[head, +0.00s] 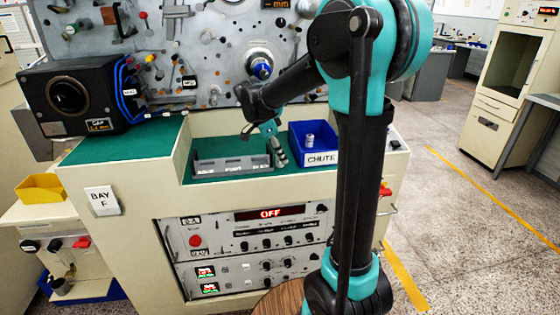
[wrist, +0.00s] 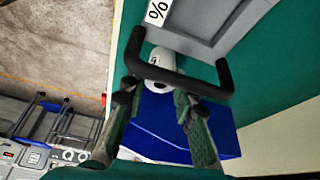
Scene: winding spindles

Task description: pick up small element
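In the head view a small silver cylindrical element (head: 310,140) shows inside the blue bin (head: 319,158) marked CHUTE. The blue bin (wrist: 165,120) shows between and behind the fingers. A pale rounded piece (wrist: 160,57) shows behind the dark bar at the finger bases; I cannot tell if it is the same element.
The green worktop (head: 110,148) is recessed where the rack and bin stand. A black box (head: 75,95) with blue cables stands at the left. A machine panel (head: 220,50) with knobs rises behind. Open floor (head: 450,220) lies to the right.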

